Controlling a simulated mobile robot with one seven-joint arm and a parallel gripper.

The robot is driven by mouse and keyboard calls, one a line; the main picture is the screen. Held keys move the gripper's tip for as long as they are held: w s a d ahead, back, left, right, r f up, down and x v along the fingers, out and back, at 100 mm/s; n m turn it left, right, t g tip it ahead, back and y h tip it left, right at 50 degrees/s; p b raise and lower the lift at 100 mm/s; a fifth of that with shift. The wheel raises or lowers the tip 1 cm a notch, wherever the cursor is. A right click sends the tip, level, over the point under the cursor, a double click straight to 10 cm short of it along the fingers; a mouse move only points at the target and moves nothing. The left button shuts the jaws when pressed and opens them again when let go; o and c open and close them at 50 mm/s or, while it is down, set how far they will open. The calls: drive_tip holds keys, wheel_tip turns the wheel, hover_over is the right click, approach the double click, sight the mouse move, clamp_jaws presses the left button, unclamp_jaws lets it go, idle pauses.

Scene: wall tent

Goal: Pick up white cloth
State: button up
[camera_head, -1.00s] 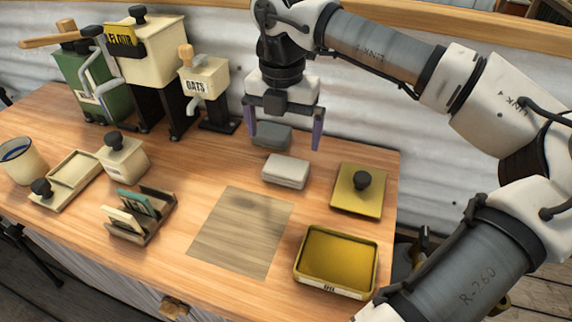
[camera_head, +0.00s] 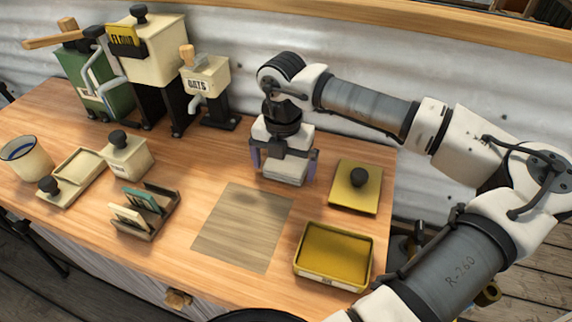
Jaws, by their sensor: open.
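The white cloth (camera_head: 284,172) is a small folded pale stack lying on the wooden table, right of the middle in the head view. My gripper (camera_head: 283,165) is lowered over it, pointing down. Its two purple-grey fingers stand apart, one at the left side and one at the right side of the cloth. The jaws are open. Whether either finger touches the cloth cannot be told. The gripper hides the cloth's back part.
A lidded yellow box top (camera_head: 356,188) lies close on the right, with an open yellow tray (camera_head: 333,255) in front of it. A thin mat (camera_head: 241,228), a card holder (camera_head: 146,212) and an oats dispenser (camera_head: 206,84) stand to the left. The corrugated wall is behind.

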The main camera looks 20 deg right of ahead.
sight(283, 168)
drive_tip(key=c, duration=0.9)
drive_tip(key=shift+r, duration=0.1)
wheel_tip(283, 168, up, 20)
drive_tip(key=p, duration=0.8)
